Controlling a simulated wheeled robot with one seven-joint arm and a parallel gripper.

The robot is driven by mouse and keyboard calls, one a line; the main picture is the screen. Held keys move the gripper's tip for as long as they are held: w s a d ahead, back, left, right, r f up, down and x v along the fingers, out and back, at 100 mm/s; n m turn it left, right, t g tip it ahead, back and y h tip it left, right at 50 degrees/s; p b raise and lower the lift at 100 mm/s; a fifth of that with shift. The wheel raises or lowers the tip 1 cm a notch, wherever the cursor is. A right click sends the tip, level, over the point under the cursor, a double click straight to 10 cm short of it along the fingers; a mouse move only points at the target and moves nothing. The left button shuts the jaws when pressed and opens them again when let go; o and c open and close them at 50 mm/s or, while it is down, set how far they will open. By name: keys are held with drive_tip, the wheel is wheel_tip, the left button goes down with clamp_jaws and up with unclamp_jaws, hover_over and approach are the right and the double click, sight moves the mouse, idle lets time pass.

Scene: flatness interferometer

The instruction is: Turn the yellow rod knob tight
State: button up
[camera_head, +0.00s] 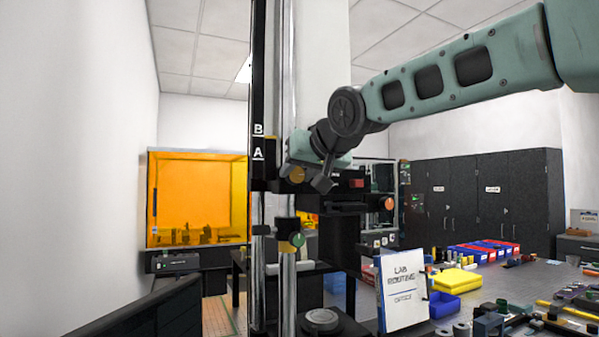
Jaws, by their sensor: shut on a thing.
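The yellow rod knob (296,174) sits on the upper carriage of the tall post, just below the A mark. My gripper (308,175) reaches in from the right and is shut on this knob. The fingers and the dark carriage parts hide some of the knob. The tall post (288,80) stands upright with a black scale strip along its left side.
A green knob (298,239) with a yellowish one beside it sits on a lower clamp. An orange knob (389,203) is to the right. A lab routine sign (402,290), a yellow bin (455,280) and many small parts crowd the bench at right.

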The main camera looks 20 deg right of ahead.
drive_tip(key=shift+f+b, duration=0.15)
drive_tip(key=shift+b, duration=0.35)
drive_tip(key=n+h+b, duration=0.1)
drive_tip(key=b, duration=0.1)
drive_tip(key=n+b, duration=0.1)
drive_tip(key=shift+a+f+h+b, duration=0.15)
drive_tip(key=shift+a+h+b, duration=0.05)
drive_tip(key=shift+h+b, duration=0.2)
drive_tip(key=n+h+b, duration=0.1)
drive_tip(key=n+b, duration=0.2)
drive_tip(key=b, duration=0.1)
drive_tip(key=shift+a+t+h, duration=0.15)
drive_tip(key=shift+t+h, duration=0.25)
drive_tip(key=n+t+h+b, duration=0.1)
drive_tip(key=n+h+b, duration=0.1)
drive_tip(key=n+b, duration=0.2)
drive_tip(key=shift+a+f, duration=0.1)
drive_tip(key=shift+a, duration=0.05)
drive_tip(key=shift+n+t+h+b, duration=0.55)
drive_tip(key=shift+n+b, duration=0.6)
drive_tip(key=shift+n, duration=0.35)
drive_tip(key=o, duration=1)
